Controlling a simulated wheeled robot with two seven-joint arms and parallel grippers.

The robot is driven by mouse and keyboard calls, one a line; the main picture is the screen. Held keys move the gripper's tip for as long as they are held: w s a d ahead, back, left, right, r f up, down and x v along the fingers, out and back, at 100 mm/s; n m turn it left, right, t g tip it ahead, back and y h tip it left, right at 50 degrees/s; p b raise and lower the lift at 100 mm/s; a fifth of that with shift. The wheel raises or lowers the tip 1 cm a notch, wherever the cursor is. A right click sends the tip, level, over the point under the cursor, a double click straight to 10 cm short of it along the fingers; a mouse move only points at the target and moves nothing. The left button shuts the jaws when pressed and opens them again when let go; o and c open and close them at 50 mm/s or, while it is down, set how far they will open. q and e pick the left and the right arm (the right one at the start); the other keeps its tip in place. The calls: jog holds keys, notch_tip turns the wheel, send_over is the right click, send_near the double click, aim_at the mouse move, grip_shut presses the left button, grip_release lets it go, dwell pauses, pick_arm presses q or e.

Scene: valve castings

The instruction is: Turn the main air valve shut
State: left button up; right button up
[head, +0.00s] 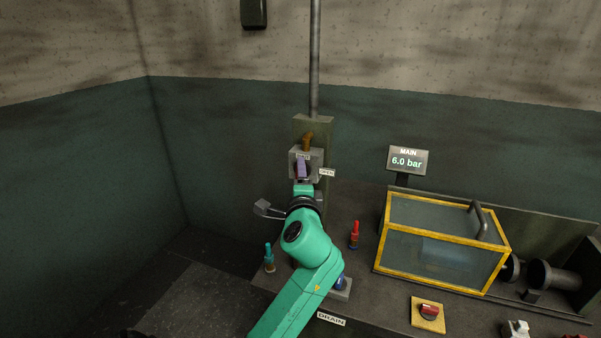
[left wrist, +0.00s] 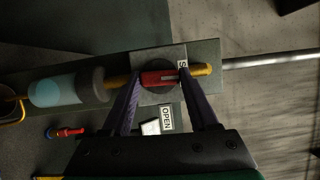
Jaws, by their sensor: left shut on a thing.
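The main air valve (head: 293,160) is a grey block on an upright plate, with brass pipe above it. Its red handle (left wrist: 159,78) shows in the left wrist view, lying roughly in line with the brass pipe (left wrist: 202,69). My left gripper (head: 302,170) is at the valve face; in the left wrist view its purple fingers (left wrist: 161,76) are shut on the red handle, one at each end. An OPEN label (head: 327,172) sits right of the valve. Another label (head: 303,156) above the handle is partly hidden. The MAIN display (head: 408,160) reads 6.0 bar. My right gripper is not in view.
A yellow-framed clear box (head: 440,285) stands on the bench at right. A red-topped fitting (head: 354,236) and a teal one (head: 269,258) stand either side of my arm. A DRAIN label (head: 331,319) is at the bench front. A grey pipe (head: 314,60) runs up the wall.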

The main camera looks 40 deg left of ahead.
pick_arm(q)
jog(key=shift+n, duration=0.4)
jog(key=o, duration=1.4)
jog(key=b+v, duration=0.4)
jog(key=v, duration=1)
jog(key=shift+s+d+r, duration=0.15)
jog(key=shift+s+r, duration=0.05)
jog(key=shift+s, duration=0.05)
